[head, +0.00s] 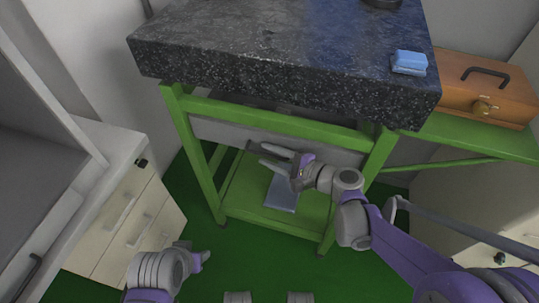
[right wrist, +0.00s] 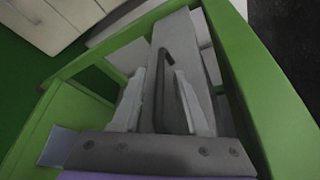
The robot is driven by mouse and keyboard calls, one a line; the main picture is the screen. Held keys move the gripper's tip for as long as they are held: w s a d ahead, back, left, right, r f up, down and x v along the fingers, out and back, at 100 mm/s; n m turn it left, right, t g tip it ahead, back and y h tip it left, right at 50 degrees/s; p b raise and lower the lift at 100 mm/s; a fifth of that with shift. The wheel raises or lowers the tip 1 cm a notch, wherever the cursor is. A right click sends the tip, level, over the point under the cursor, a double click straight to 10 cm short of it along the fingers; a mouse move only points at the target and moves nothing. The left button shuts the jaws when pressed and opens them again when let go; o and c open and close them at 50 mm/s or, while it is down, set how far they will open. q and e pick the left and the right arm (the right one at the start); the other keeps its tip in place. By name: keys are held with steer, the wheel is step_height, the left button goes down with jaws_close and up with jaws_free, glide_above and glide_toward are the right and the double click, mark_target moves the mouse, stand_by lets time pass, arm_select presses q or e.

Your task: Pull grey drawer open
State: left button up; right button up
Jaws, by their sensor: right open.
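The grey drawer (head: 217,131) sits in the green frame under the dark stone top. Its front looks level with the frame, and my right gripper covers part of it in the head view. In the right wrist view the drawer front (right wrist: 184,38) carries a dark bar handle (right wrist: 165,72). My right gripper (head: 272,157) is open at the drawer front. In the right wrist view its fingers (right wrist: 162,95) lie on either side of the handle; contact is not visible. My left gripper (head: 200,260) is low at the left, partly hidden behind its wrist, away from the drawer.
The stone top (head: 280,45) overhangs the drawer, with a blue block (head: 409,62) on it. A green leg (head: 379,160) stands right of the drawer. A grey-blue flat item (head: 282,194) lies on the lower shelf. A white drawer cabinet (head: 125,225) stands left; a brown case (head: 485,88) right.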

jaws_close()
stand_by(1.5)
